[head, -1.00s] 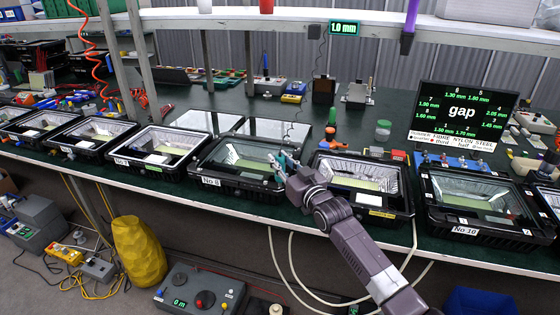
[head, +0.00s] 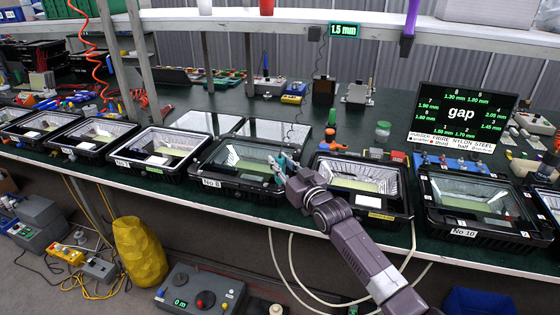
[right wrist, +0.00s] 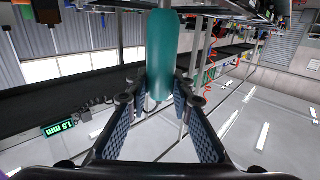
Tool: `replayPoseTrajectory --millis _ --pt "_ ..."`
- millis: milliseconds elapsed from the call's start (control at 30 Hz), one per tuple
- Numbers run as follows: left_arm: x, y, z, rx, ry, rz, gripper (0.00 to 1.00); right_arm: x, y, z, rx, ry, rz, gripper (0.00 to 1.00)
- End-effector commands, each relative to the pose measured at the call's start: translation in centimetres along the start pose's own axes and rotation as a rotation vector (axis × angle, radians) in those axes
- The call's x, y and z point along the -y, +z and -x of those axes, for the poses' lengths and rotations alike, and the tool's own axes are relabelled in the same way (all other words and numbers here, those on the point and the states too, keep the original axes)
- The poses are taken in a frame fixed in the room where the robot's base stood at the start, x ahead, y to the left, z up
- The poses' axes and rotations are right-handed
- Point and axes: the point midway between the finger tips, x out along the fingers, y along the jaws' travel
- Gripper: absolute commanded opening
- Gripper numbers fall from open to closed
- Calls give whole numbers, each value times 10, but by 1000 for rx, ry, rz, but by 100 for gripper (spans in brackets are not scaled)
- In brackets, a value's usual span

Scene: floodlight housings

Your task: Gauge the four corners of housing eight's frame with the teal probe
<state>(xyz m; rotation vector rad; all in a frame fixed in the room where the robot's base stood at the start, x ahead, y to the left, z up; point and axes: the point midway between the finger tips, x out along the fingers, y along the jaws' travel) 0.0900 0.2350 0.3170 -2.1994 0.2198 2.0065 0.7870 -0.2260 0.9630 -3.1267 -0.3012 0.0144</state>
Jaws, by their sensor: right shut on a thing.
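Housing eight (head: 205,187), a black frame labelled No 8 with a reflector and pale green panel inside, sits on the bench near its front edge. Its glass lid stands open behind it. My right gripper (head: 279,166) is over the right side of this frame. It is shut on the teal probe, whose rounded body (right wrist: 162,50) shows upright between the fingers in the right wrist view. The probe's tip is hard to make out, and I cannot tell whether it touches the frame. My left gripper is not in view.
A small display (head: 344,30) under the shelf reads 1.5 mm. A gap board (head: 463,116) with green figures stands at the back right. Other open housings, including No 10 (head: 465,232), line the bench on both sides. A coiled cord hangs behind housing eight.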

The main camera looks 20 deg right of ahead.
Motion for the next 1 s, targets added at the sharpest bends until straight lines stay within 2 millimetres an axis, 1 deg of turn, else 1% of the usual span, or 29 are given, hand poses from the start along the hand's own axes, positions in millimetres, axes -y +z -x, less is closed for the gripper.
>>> replayPoseTrajectory --millis 33,533,633,1000 --pt "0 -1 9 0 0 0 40 0 -11 0 -4 0 1 2" --pt "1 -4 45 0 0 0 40 0 -53 0 -9 0 1 2" --pt "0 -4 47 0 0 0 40 0 -56 0 -9 0 1 2" --pt "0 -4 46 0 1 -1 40 0 -55 0 -10 0 1 2"
